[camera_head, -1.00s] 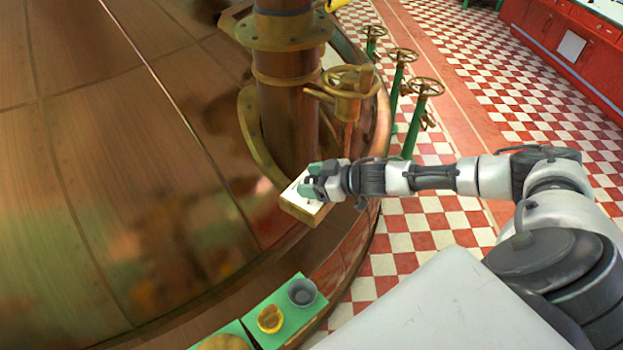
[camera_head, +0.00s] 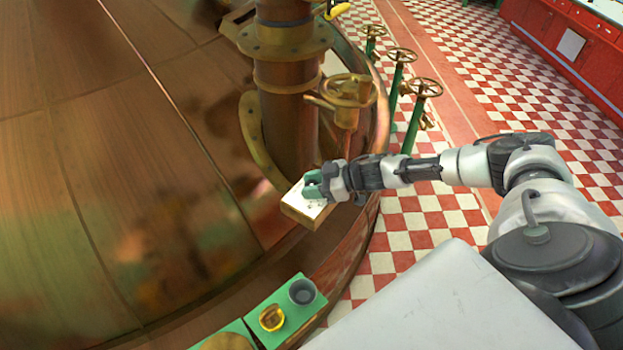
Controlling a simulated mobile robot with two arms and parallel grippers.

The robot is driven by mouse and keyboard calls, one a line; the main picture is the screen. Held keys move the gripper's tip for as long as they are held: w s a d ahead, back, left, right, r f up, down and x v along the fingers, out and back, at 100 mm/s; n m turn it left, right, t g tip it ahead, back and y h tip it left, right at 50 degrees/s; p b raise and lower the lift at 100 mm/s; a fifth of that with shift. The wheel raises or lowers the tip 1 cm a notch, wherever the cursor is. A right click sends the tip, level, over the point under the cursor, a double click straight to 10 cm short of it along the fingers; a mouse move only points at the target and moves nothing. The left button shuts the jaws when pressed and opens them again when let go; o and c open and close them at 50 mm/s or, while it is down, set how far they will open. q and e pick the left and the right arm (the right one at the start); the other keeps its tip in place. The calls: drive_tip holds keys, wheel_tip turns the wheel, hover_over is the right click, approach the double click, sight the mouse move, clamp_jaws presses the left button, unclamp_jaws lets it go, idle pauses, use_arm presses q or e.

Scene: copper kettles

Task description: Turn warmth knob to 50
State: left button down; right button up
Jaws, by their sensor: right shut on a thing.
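A small box with a white dial face (camera_head: 296,205) and brass-coloured sides sits at the kettle's edge, below the copper pipe. My right gripper (camera_head: 314,185) is at the top of this box, its green fingertips shut on the warmth knob. The knob itself is hidden by the fingers, and the dial marks are too small to read. My left gripper is not in view.
The large copper kettle (camera_head: 110,150) fills the left. A brass handwheel (camera_head: 349,90) stands just behind my right gripper, and green-stemmed valves (camera_head: 401,57) stand beyond it. Green panels with a grey cup-like part (camera_head: 302,291) lie in front. Checkered floor is open at right.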

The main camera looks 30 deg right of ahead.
drive_tip(key=shift+w+r+n+g+y, duration=0.15)
drive_tip(key=shift+n+g+y, duration=0.15)
drive_tip(key=shift+n+g, duration=0.2)
drive_tip(key=shift+n+g+y+b, duration=0.3)
drive_tip(key=shift+n+g+y, duration=0.2)
drive_tip(key=shift+n+g, duration=0.2)
drive_tip(key=shift+n+g+y+b, duration=0.6)
drive_tip(key=shift+n+g+b, duration=0.1)
drive_tip(key=shift+n+g, duration=0.7)
drive_tip(key=o, duration=0.9)
drive_tip(key=shift+o, duration=0.2)
